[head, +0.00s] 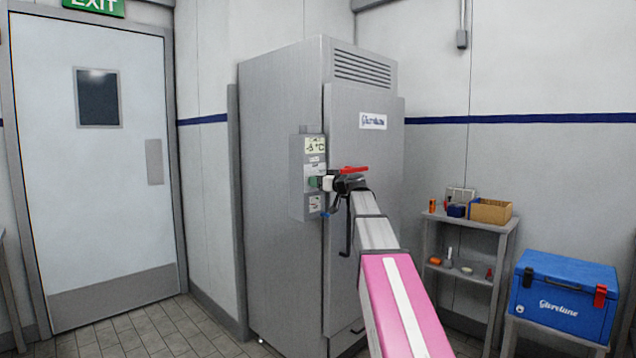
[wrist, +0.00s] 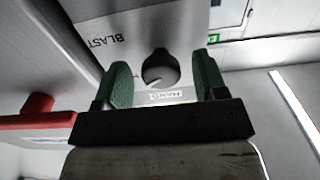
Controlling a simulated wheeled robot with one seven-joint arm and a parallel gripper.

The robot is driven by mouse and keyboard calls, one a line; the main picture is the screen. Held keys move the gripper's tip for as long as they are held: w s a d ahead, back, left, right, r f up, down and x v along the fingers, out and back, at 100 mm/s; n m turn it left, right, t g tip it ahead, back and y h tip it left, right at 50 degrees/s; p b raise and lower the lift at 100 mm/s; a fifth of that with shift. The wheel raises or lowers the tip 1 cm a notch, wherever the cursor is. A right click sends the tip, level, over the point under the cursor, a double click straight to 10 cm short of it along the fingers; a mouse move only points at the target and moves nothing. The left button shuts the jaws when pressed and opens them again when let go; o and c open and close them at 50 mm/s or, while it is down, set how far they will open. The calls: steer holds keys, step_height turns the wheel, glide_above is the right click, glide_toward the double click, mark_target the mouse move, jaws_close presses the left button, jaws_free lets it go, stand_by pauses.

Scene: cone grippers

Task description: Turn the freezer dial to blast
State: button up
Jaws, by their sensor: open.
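The tall grey freezer (head: 280,150) has a control box (head: 309,205) on its left side with a display reading about -3 °C. The dial (wrist: 160,64) is a dark round knob in the wrist view, with a light pointer mark at its lower edge. A BLAST label (wrist: 90,32) is left of the dial; a smaller label (wrist: 165,95) lies just below it and is hard to read. My gripper (wrist: 162,76) is open, its green fingers on either side of the dial with visible gaps. In the head view, my gripper (head: 318,183) is at the box and hides the dial.
The freezer door (head: 364,105) faces right of the box. A shelf (head: 470,220) with small items and a blue cooler (head: 565,297) stand to the right. A door (head: 95,190) is at the left; the tiled floor (head: 165,335) before it is clear.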

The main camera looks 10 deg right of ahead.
steer(key=shift+w+a, duration=0.35)
steer(key=shift+w, duration=0.1)
steer(key=c, duration=0.9)
steer(key=shift+m, duration=0.3)
steer(key=m, duration=1.1)
steer(key=shift+s, duration=0.1)
steer(key=shift+m, duration=0.3)
